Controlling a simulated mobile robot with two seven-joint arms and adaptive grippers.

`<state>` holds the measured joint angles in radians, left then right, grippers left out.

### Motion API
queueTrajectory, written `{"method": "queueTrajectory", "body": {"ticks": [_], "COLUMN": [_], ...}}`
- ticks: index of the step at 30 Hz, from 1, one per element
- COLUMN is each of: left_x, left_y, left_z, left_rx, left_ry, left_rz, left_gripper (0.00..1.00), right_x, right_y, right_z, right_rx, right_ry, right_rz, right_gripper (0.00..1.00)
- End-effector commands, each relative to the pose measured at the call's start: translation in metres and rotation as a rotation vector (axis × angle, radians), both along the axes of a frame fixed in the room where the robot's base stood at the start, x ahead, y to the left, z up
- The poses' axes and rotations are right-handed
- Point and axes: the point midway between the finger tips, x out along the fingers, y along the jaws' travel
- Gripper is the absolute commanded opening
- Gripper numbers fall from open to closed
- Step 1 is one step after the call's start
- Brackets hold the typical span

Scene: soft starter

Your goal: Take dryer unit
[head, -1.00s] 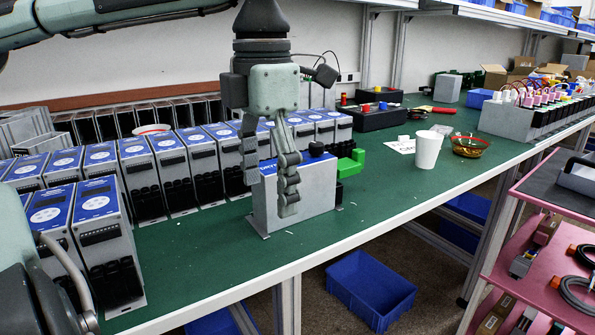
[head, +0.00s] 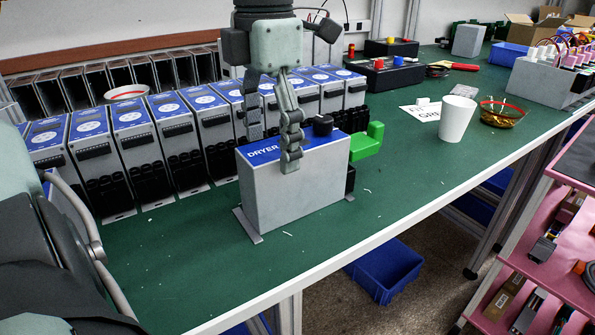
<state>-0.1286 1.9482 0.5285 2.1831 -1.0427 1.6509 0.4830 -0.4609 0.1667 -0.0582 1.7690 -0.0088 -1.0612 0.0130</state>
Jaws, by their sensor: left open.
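The dryer unit (head: 296,190) is a grey box with a blue top lettered "DRYER", a black knob and a green part at its right end. It stands upright on the green bench near the front edge. My left gripper (head: 272,150) points down over the unit, fingers apart. One finger hangs in front of the near side and the other shows behind the top's left part, so the unit's upper edge lies between them. Whether the fingers touch it I cannot tell. My right gripper is not in view.
A row of blue-topped grey units (head: 137,150) stands close behind the dryer. A white cup (head: 457,119) and an amber bowl (head: 502,113) stand to the right. A blue bin (head: 385,270) is on the floor. The bench right of the dryer is mostly clear.

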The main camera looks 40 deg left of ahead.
Motion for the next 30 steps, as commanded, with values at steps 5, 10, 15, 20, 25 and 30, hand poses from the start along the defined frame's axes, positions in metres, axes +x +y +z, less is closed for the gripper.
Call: {"method": "queueTrajectory", "body": {"ticks": [5,10,15,20,25,30], "left_x": [-0.001,0.000,0.001,0.001,0.001,0.001], "left_y": [-0.006,-0.008,-0.008,-0.008,-0.008,-0.008], "left_z": [-0.023,-0.048,-0.055,-0.055,-0.055,-0.055], "left_rx": [-0.002,-0.002,-0.001,0.000,0.000,0.000], "left_ry": [0.006,0.004,-0.001,-0.001,-0.001,-0.001], "left_rz": [-0.003,0.000,0.001,0.001,0.001,0.001], "left_gripper": [0.76,0.76,0.76,0.76,0.55,0.34], "right_x": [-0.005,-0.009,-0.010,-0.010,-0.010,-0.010], "right_y": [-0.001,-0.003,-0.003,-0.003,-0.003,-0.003], "right_z": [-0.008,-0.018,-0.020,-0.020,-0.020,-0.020], "right_rx": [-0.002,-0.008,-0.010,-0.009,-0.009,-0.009], "right_ry": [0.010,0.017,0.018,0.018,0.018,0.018], "right_rz": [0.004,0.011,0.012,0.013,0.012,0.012], "right_gripper": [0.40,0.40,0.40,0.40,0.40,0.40]}}
